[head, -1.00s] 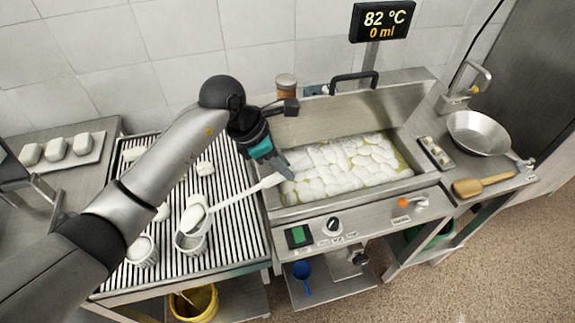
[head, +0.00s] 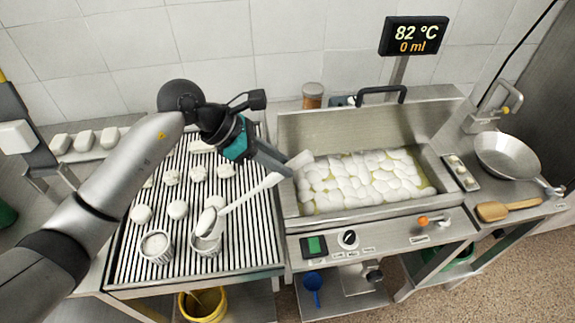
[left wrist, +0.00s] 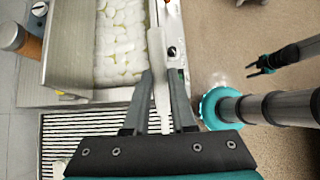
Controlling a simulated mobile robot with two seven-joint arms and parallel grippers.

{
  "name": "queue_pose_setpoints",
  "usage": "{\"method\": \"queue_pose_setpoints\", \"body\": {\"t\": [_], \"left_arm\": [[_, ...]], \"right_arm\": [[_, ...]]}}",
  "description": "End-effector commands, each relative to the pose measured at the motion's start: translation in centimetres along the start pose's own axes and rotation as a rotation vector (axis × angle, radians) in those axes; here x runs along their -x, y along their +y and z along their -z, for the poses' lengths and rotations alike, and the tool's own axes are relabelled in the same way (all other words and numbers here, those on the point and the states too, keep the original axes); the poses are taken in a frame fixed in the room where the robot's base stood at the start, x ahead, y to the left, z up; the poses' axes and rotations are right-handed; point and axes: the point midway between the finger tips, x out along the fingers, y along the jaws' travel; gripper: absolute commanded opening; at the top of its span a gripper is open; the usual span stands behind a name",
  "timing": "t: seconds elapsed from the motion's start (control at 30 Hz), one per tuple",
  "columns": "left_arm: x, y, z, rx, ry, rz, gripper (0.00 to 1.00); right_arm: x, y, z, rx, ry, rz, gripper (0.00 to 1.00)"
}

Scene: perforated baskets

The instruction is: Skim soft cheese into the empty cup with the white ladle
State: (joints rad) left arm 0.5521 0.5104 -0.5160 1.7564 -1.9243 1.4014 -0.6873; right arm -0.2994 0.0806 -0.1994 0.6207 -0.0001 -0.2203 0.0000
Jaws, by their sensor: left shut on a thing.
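My left gripper (head: 280,165) is shut on the handle of the white ladle (head: 253,190), which also shows in the left wrist view (left wrist: 158,75). The ladle slants down left, its bowl at the mouth of the right-hand perforated cup (head: 206,246). The bowl partly hides that cup's inside; I cannot tell whether they touch or what the cup holds. The left-hand cup (head: 156,248) has white content. Soft white cheese pieces (head: 365,178) crowd the steel vat (head: 418,208).
Several white cheese lumps (head: 178,209) sit on the ribbed draining table (head: 255,235) behind the cups. A display (head: 413,38) reads 82 °C and 0 ml. A steel pan (head: 506,155) and wooden-looking paddle (head: 492,212) lie right of the vat.

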Motion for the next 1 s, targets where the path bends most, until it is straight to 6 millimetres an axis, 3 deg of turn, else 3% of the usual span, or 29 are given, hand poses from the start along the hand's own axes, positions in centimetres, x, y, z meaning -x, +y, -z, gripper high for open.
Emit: {"method": "queue_pose_setpoints", "body": {"t": [0.6,1.0], "left_arm": [[4.0,0.0,0.7,0.000,-0.162,-0.002,0.00],[4.9,0.0,0.6,-0.003,-0.192,-0.002,0.00]], "right_arm": [[-1.9,-0.1,-0.2,0.001,-0.001,0.000,0.50],[-2.2,-0.1,-0.3,0.001,-0.001,0.001,0.50]]}}
